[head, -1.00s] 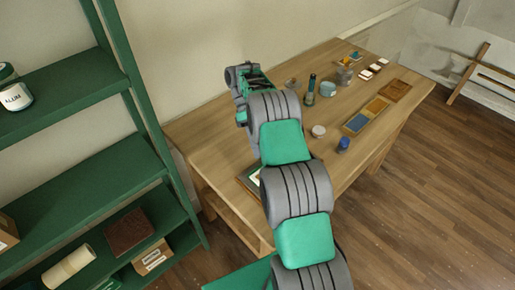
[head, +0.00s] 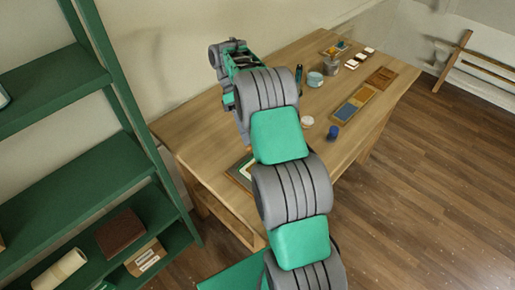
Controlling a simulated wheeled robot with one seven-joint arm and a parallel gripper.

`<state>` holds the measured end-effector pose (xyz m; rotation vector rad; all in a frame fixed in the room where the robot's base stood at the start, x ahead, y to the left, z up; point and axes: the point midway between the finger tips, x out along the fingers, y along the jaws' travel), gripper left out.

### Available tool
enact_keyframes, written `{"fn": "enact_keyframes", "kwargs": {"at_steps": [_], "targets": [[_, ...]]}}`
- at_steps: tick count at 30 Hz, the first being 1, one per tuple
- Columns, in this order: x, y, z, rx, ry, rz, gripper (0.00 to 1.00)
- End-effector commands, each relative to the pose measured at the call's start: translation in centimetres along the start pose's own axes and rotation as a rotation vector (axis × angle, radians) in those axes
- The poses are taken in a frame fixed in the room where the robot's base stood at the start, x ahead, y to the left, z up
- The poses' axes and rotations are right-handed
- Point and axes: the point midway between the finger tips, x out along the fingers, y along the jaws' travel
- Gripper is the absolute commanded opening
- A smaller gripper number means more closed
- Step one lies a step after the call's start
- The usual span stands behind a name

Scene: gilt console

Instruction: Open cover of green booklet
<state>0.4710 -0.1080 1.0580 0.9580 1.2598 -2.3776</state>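A flat, dark-edged item with a green border and a pale panel (head: 236,172) lies on the near left part of the wooden table (head: 190,128). My arm covers its right side. It may be the green booklet, but I cannot tell for sure, nor whether any cover is raised. My gripper (head: 232,52) is at the far end of my arm, over the table's back left edge near the wall, away from this item. Its fingers are small and partly hidden by my own wrist, so their opening does not show.
A blue-capped jar (head: 333,132), a white round pot (head: 307,121), a pale teal cup (head: 315,79) and colour trays (head: 353,107) stand right of my arm. A green shelf (head: 80,180) stands left of the table. The table's front left is clear.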

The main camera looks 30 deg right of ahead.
Motion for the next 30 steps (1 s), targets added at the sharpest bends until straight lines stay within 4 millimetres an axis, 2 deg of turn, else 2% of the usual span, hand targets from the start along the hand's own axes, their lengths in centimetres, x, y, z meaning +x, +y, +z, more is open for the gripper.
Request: {"fn": "enact_keyframes", "kwargs": {"at_steps": [4,7,15,21,30], "targets": [[-0.2,-3.9,2.0,0.001,0.002,0.003,0.47],[1.2,-5.4,2.6,0.001,0.001,0.002,0.47],[3.2,-10.3,4.8,0.001,0.001,0.001,0.47],[3.8,-11.5,5.4,0.001,0.000,0.000,0.47],[4.2,-11.1,5.1,0.001,0.001,0.000,0.47]]}}
